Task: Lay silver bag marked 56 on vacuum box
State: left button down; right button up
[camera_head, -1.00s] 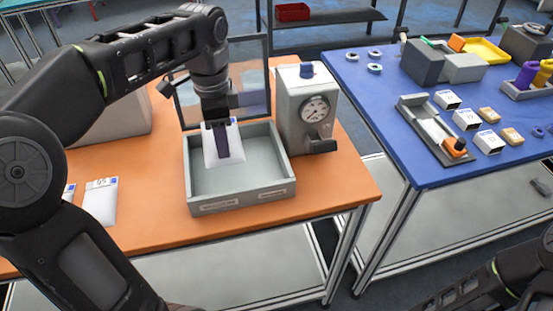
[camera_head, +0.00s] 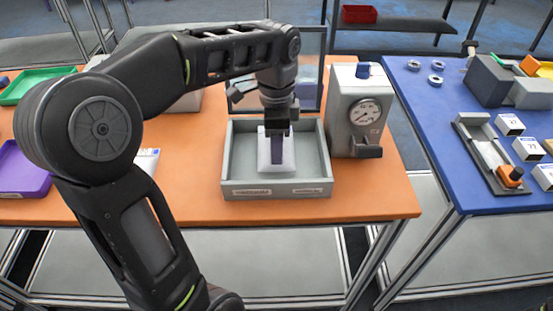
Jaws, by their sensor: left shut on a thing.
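The silver bag (camera_head: 264,160) is pale and hangs below my left gripper (camera_head: 277,158), which is shut on it. The bag is over the inside of the grey vacuum box (camera_head: 239,189), an open tray with a transparent lid raised at the back. I cannot tell whether the bag touches the box floor. Its number cannot be read in this view. My right gripper is not in view.
A grey gauge unit (camera_head: 355,110) stands against the box's right side. A purple tray (camera_head: 22,176) and a green tray (camera_head: 30,84) lie at the left of the orange table (camera_head: 370,196). A blue table (camera_head: 425,115) with boxes and tools is at right.

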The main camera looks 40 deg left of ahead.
pick_arm(q)
jog(key=shift+f, duration=0.25)
notch_tip(320, 180, down, 4)
jog(key=shift+r, duration=0.25)
jog(key=shift+f, duration=0.15)
jog(key=c, duration=0.8)
grip_release()
